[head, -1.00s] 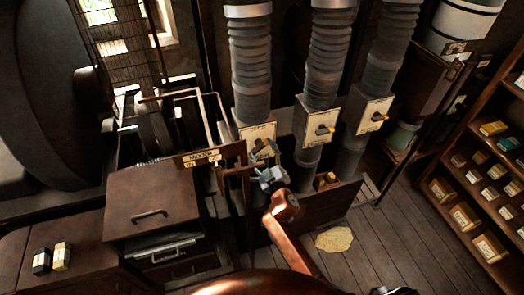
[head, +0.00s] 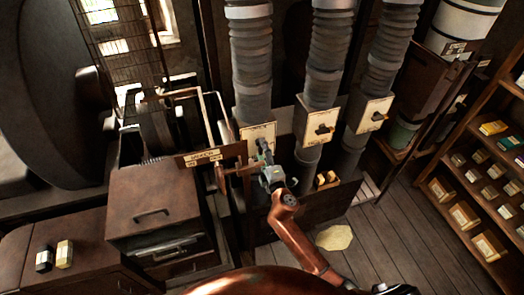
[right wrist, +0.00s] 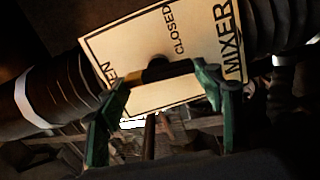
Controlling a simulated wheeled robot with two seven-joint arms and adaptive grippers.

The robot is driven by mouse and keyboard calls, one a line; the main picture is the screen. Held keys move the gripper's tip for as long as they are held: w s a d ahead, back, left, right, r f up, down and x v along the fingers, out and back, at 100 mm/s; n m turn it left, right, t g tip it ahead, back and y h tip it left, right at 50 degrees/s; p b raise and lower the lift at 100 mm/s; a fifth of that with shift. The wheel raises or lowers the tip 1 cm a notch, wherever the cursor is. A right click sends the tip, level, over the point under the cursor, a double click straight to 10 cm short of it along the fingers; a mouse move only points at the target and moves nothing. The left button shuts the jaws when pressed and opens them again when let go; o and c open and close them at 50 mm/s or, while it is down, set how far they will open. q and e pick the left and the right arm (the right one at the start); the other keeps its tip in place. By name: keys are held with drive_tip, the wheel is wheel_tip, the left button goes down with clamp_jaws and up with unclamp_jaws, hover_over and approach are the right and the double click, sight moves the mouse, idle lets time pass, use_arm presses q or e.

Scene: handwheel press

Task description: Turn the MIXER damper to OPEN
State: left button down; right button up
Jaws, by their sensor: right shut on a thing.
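The MIXER damper plate (head: 256,132) is pale and sits on the leftmost grey duct. In the right wrist view the plate (right wrist: 138,40) shows the words MIXER and CLOSED, and a partly hidden word ending in EN. My right gripper (head: 264,157) is at the lower part of the plate. In the right wrist view this gripper (right wrist: 160,84) is shut on the handle. The fingers hide the handle's ends. My left gripper is out of view.
Two similar damper boxes, the middle one (head: 317,122) and the right one (head: 369,112), stand to the right. A wooden sign board (head: 211,157) is close left of the right gripper. Shelves (head: 475,190) stand at far right; floor between is mostly clear.

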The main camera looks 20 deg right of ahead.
drive_tip(key=shift+n, duration=0.7)
drive_tip(key=o, duration=1.2)
drive_tip(key=shift+c, duration=0.2)
drive_tip(key=shift+s, duration=0.15)
drive_tip(key=s, duration=1.1)
drive_tip(key=shift+s+d, duration=0.2)
drive_tip(key=shift+s, duration=0.15)
